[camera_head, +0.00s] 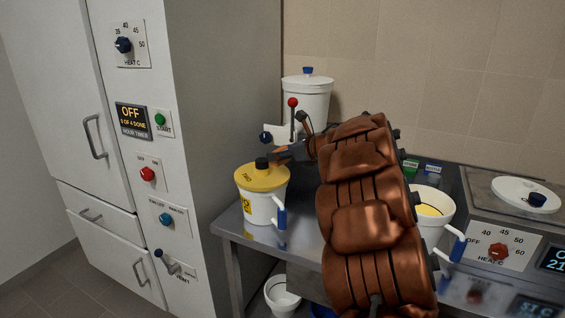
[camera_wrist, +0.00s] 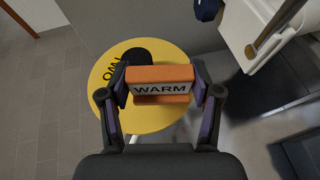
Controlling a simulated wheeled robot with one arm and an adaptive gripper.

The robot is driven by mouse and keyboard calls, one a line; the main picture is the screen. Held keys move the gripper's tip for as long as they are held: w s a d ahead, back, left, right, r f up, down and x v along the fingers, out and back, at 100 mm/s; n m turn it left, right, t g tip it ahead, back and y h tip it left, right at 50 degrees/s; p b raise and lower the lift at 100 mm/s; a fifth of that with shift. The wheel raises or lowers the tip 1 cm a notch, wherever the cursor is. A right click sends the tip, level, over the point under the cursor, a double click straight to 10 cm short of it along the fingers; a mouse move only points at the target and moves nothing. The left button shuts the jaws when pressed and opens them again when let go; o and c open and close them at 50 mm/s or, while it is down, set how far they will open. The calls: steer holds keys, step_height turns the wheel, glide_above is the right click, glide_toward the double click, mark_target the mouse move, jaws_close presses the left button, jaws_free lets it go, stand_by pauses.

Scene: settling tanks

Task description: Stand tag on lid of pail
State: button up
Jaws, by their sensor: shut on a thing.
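The orange tag (camera_wrist: 160,75), with a white WARM label, is held between the two fingers of my gripper (camera_wrist: 161,88). The pail (camera_head: 261,207) is white with a blue handle and stands on the metal bench. Its yellow lid (camera_head: 262,177) has a black knob and the word TWO. In the wrist view the lid (camera_wrist: 103,72) lies behind and below the tag, and the tag covers part of it. In the head view my gripper (camera_head: 285,154) is by the lid's knob, at the rear right. I cannot tell whether the tag touches the lid.
A white lidded tank (camera_head: 306,98) with a red-knobbed lever (camera_head: 292,103) stands behind. A tall grey cabinet (camera_head: 150,140) is close on the left. An open white pail (camera_head: 433,213) with yellow contents is right of my arm.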

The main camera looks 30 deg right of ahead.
mark_target(285, 162)
steer(key=shift+w+d, duration=0.1)
steer(key=shift+d, duration=0.1)
steer(key=shift+f, duration=0.3)
steer(key=shift+d+f, duration=0.1)
steer(key=shift+f, duration=1.4)
steer(key=shift+f, duration=0.15)
steer(key=o, duration=1)
steer(key=shift+r, duration=0.25)
steer(key=b+v, duration=0.1)
steer(key=v, duration=1.1)
